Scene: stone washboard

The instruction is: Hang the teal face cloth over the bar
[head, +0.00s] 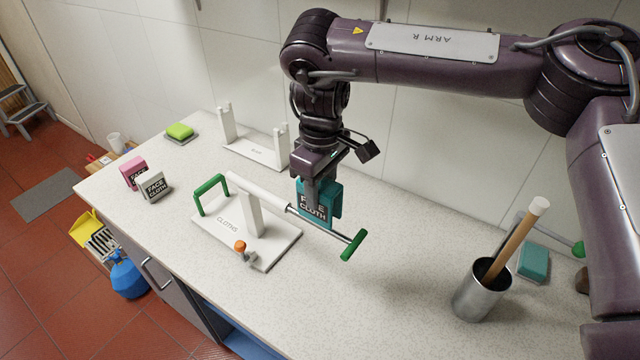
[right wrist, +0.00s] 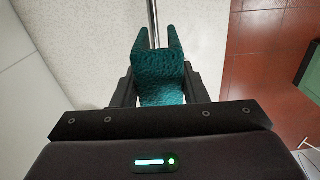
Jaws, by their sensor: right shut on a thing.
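The teal face cloth (head: 314,207) is a folded, stiff-looking piece with a dark "FACE CLOTH" label. My right gripper (head: 316,184) is shut on its top from above. The bar (head: 342,233) is a thin metal rod with a green end, on a white stand marked "CLOTHS" (head: 249,214). In the head view the cloth's front flap covers a stretch of the bar. In the right wrist view the cloth (right wrist: 162,75) shows two prongs, with the rod (right wrist: 153,22) running towards the gap between them. I cannot tell whether the cloth rests on the bar. My left gripper is not in view.
Pink (head: 133,173) and white (head: 155,186) face cloths stand at the left. A second white stand (head: 250,150) is behind. A metal cup (head: 481,292) with a wooden-handled tool stands at the right. The counter front, left of the cup, is clear.

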